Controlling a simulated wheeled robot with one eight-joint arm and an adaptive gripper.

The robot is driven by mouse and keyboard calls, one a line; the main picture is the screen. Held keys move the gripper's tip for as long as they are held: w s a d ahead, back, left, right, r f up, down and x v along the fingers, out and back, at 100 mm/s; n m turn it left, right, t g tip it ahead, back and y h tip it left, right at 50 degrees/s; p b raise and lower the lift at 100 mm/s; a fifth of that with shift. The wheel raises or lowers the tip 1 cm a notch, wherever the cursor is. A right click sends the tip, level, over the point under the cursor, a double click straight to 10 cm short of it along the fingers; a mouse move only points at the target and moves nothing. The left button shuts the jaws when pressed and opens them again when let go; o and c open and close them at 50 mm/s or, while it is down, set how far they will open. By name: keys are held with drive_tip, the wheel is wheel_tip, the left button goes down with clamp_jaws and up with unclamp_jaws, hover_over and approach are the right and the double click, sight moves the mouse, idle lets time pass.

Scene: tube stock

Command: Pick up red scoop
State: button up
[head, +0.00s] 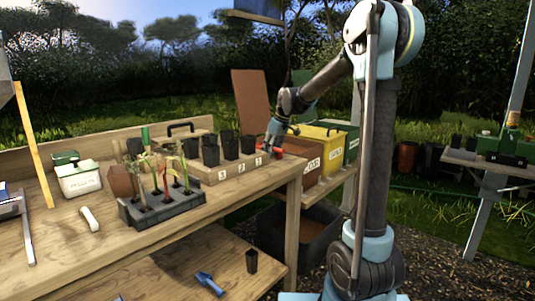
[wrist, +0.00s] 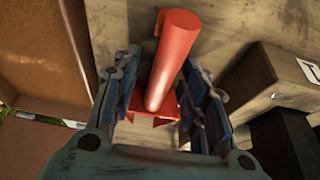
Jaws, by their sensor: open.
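The red scoop (wrist: 172,62) lies on the wooden bench top and fills the middle of the wrist view, its rounded handle running up the picture. My gripper (wrist: 155,95) is open, with one blue-padded finger on each side of the scoop. I cannot tell whether either finger touches it. The lower end of the scoop is partly hidden by my gripper. In the head view my gripper (head: 272,140) is at the bench's far right corner, and a small part of the red scoop (head: 277,150) shows beside it.
A wooden rack (head: 240,170) with black pots (head: 231,144) stands just left of the scoop. Labelled bins, one yellow (head: 322,147), stand beyond the bench's right edge. A grey tray of seedlings (head: 165,208) and a white box (head: 80,180) are farther left.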

clamp_jaws()
